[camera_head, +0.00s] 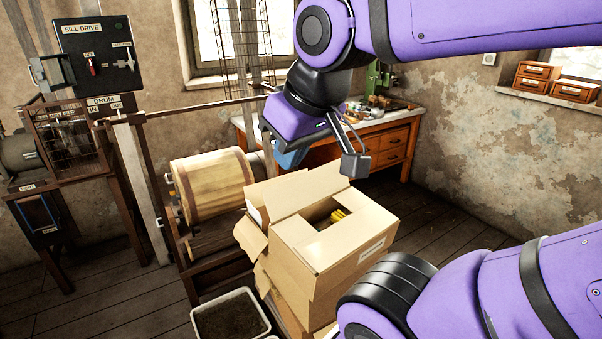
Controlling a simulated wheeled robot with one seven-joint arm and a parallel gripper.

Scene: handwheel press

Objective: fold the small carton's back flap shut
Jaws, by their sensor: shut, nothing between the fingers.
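The open small carton (345,252) sits on top of other boxes, with a pale label on its right side. A long cardboard flap (297,190) stands raised along its far side. Other flaps (250,238) stick out at its left. The near and right parts of its top lie flat around an opening, where something yellow (338,215) shows inside. My gripper (353,163) is above the far edge of the carton, shut and empty. Its dark fingertip end overlaps the far right corner in the picture; I cannot tell whether it touches the cardboard.
A wooden drum (212,187) on a stand is close to the carton's left. A bin of dark material (228,316) is on the floor in front. A workbench (395,145) stands behind. The floor (450,215) at right is clear. My purple arm crosses the upper right.

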